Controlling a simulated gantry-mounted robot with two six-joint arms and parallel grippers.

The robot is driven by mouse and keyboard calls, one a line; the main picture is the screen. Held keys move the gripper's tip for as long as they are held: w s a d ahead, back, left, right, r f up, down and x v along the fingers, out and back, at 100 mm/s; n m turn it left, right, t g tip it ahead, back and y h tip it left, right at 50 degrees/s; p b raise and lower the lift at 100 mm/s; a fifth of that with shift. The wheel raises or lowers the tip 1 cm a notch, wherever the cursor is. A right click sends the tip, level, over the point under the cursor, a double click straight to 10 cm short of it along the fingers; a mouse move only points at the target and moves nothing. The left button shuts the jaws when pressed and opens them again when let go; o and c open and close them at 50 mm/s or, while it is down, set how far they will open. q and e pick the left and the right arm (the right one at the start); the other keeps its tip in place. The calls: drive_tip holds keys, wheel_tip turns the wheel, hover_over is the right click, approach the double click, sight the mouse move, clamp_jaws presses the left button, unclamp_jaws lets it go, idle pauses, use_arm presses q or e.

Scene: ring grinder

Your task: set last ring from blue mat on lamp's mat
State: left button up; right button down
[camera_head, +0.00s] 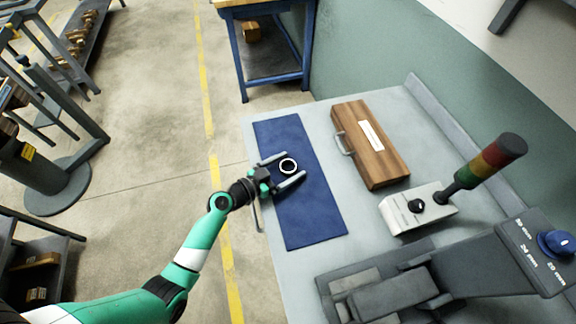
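The ring (288,166), dark-centred with a light rim, is over the upper part of the blue mat (310,215). My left gripper (294,165) is open, with one finger on each side of the ring. I see a gap between the ring and the fingers, and cannot tell the gripper's exact height over the mat. The red, yellow and green lamp (488,165) leans up from a white control box (418,208) on the right. I cannot make out a separate mat belonging to the lamp. My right gripper is out of view.
A wooden case (370,145) with a handle lies between the blue mat and the wall. A dark grey machine (440,270) with a blue knob (557,243) fills the lower right. The lower part of the blue mat is clear. The bench's left edge runs beside the mat.

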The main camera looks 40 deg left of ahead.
use_arm(q)
drive_tip(key=shift+r, duration=0.1)
drive_tip(key=v, duration=0.5)
drive_tip(key=p+v, duration=0.1)
drive_tip(key=v, duration=0.5)
drive_tip(key=shift+s+d, duration=0.15)
drive_tip(key=shift+s, duration=0.2)
